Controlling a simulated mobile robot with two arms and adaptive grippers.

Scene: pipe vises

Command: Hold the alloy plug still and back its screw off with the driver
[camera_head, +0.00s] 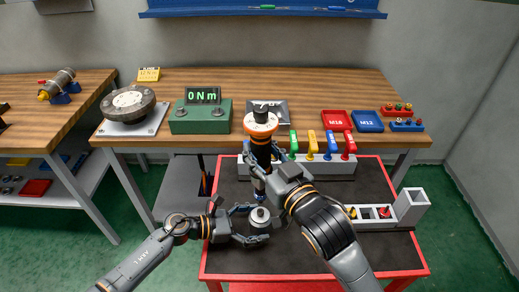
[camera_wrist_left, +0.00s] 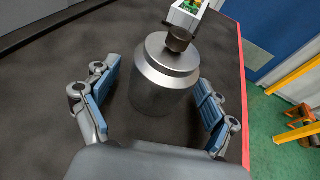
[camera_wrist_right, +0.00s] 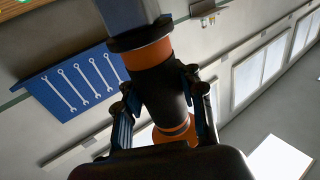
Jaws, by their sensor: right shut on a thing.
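The alloy plug (camera_head: 259,216) is a grey metal cylinder standing upright on the dark mat of the red cart. Its dark screw (camera_wrist_left: 178,38) sticks out of the top in the left wrist view. My left gripper (camera_wrist_left: 160,85) is open around the plug (camera_wrist_left: 162,85), with a gap visible on both sides. My right gripper (camera_wrist_right: 160,88) is shut on the black and orange driver (camera_head: 262,125), which is upright with its bit pointing down. The bit end (camera_head: 259,190) appears near the plug in the head view. The driver does not show in the left wrist view.
A grey rack with coloured handles (camera_head: 311,146) stands at the cart's back. A grey compartment tray (camera_head: 410,205) sits on the right. The wooden bench (camera_head: 240,83) behind bears a green torque meter (camera_head: 200,118) and red and blue bins. The mat's front is clear.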

